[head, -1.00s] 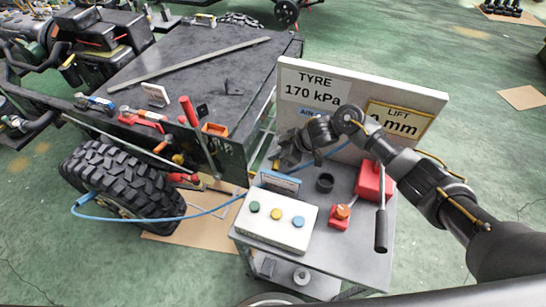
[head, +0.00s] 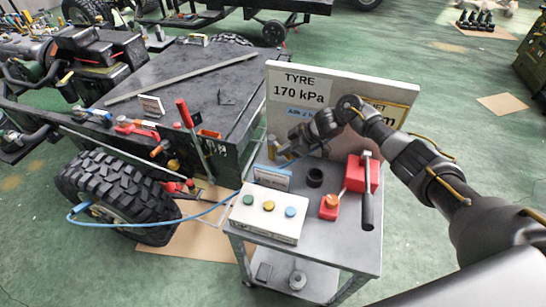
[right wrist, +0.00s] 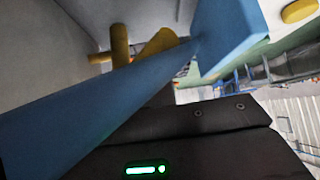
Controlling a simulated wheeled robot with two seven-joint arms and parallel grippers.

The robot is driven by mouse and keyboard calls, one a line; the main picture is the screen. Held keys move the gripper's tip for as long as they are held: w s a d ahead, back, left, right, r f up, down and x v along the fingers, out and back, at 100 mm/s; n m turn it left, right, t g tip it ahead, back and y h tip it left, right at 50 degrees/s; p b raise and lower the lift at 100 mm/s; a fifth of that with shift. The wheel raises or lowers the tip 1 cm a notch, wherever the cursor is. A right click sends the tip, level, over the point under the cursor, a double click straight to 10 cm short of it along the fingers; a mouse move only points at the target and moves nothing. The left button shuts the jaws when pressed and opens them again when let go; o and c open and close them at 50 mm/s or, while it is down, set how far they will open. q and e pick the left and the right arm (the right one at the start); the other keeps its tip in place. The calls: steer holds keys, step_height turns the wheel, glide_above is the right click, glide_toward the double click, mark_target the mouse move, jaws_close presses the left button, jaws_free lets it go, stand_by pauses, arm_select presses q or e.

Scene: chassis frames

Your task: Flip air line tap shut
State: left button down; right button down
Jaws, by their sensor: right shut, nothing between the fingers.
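My right gripper (head: 290,153) is shut and empty. It is in front of the lower left of the white sign board, above the back of the cart. A blue hose (head: 215,209) runs from the cart to the tyre.
The sign board (head: 299,107) reads 170 kPa. The tyre (head: 115,195) is left.

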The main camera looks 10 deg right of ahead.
steer(key=shift+w+d+f, duration=0.1)
steer(key=shift+w+d, duration=0.05)
steer(key=shift+d, duration=0.15)
steer(key=shift+w+d, duration=0.1)
steer(key=shift+d, duration=0.1)
steer(key=shift+w+d, duration=0.1)
steer(key=shift+d, duration=0.15)
arm_select(q)
steer(key=shift+w, duration=0.6)
steer(key=shift+s, duration=0.3)
